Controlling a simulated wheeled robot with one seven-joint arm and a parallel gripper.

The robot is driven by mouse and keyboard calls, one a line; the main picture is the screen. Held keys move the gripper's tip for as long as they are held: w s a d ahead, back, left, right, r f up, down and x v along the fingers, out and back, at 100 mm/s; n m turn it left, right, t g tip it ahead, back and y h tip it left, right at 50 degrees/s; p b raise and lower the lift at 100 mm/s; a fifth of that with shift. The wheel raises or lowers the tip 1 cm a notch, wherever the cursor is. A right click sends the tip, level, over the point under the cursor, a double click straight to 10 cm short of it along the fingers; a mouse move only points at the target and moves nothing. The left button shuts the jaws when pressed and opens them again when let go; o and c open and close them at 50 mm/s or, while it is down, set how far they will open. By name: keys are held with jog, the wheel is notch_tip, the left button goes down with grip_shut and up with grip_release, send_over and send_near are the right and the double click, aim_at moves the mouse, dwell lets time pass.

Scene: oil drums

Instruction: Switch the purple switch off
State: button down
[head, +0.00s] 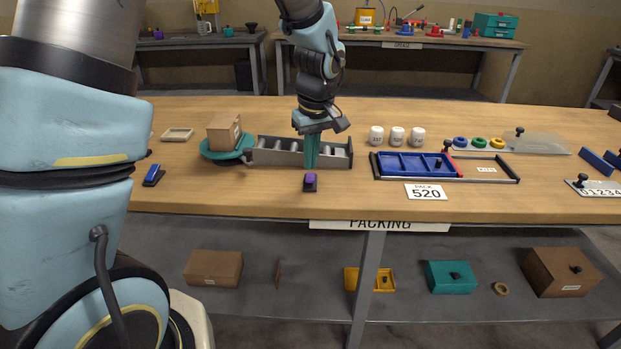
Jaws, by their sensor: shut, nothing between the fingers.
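The purple switch (310,181) is a small purple rocker on a dark base near the front edge of the wooden bench, left of the card reading 520. Its on or off position is too small to tell. My gripper (312,165) has teal fingers that point down and are shut with nothing between them. The fingertips appear just above and behind the purple switch in the head view. I cannot tell whether they touch it.
A grey roller tray (270,152) lies directly behind my gripper. A box (224,131) sits on a teal scale at left. A blue switch (153,175) is further left. A blue divided tray (410,165) is at right. Bench space beside the purple switch is clear.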

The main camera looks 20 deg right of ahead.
aim_at(310, 178)
jog(key=shift+f+b, duration=1)
jog(key=shift+f, duration=0.4)
dwell(0.4)
jog(key=shift+r, duration=0.15)
jog(key=shift+r+p, duration=2.65)
jog(key=shift+r, duration=0.8)
jog(key=s+a+m, duration=0.1)
jog(key=s+a, duration=0.1)
jog(key=a, duration=1.3)
jog(key=s+a+r+m, duration=0.1)
jog(key=s+a, duration=0.1)
jog(key=a, duration=1.3)
jog(key=shift+r, duration=0.15)
